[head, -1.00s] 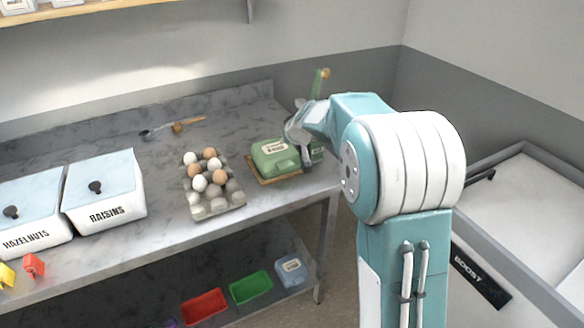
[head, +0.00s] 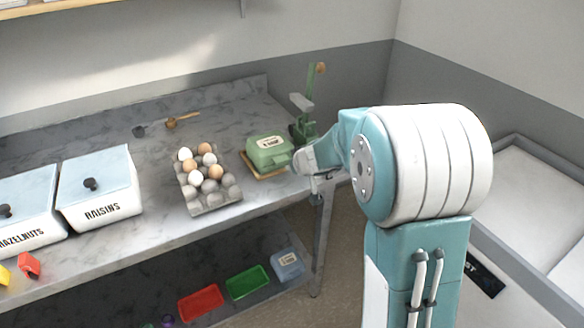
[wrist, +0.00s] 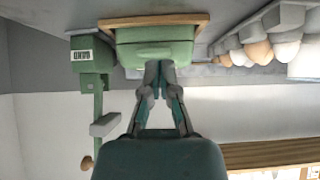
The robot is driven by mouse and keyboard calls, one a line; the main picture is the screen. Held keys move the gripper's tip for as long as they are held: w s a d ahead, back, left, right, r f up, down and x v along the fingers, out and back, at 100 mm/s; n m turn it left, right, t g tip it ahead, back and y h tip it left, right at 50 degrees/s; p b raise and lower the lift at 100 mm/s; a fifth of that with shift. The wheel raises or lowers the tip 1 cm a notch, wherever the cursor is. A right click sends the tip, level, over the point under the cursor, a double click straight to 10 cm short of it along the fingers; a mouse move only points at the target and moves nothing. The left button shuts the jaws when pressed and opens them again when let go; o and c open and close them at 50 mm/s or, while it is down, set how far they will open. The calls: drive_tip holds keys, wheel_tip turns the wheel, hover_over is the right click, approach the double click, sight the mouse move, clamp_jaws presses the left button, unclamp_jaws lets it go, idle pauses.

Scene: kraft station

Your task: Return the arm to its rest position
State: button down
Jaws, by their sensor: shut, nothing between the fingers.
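My gripper (head: 318,190) is at the front right edge of the counter (head: 150,215), beside the green carton (head: 270,151) on its wooden board. In the wrist view my gripper (wrist: 160,68) has its fingertips together with nothing between them. The green carton (wrist: 155,45) shows directly beyond the fingertips there; I cannot tell whether they touch it. My arm is bent, with its large white and teal joint at the right of the head view.
A green lever device (head: 303,125) stands behind my gripper. An egg tray (head: 208,195) with brown and white eggs is left of the carton. The raisins bin (head: 98,190) is farther left. Coloured trays, one green (head: 247,282), sit on the lower shelf.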

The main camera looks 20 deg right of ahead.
drive_tip(key=shift+d, duration=0.4)
drive_tip(key=s+a+r+g+y, duration=0.1)
drive_tip(key=s+a+r, duration=0.35)
drive_tip(key=s, duration=0.35)
drive_tip(key=s+a+r+g+y, duration=0.1)
drive_tip(key=s+a+r, duration=0.3)
drive_tip(key=s+r, duration=0.25)
drive_tip(key=s+d+m+h, duration=0.1)
drive_tip(key=s+d+h, duration=0.1)
drive_tip(key=s, duration=0.8)
drive_tip(key=s+d+m+g+h, duration=0.1)
drive_tip(key=s, duration=0.8)
drive_tip(key=shift+s+d+g+h, duration=0.3)
drive_tip(key=shift+s+d+h, duration=0.05)
drive_tip(key=shift+h, duration=0.05)
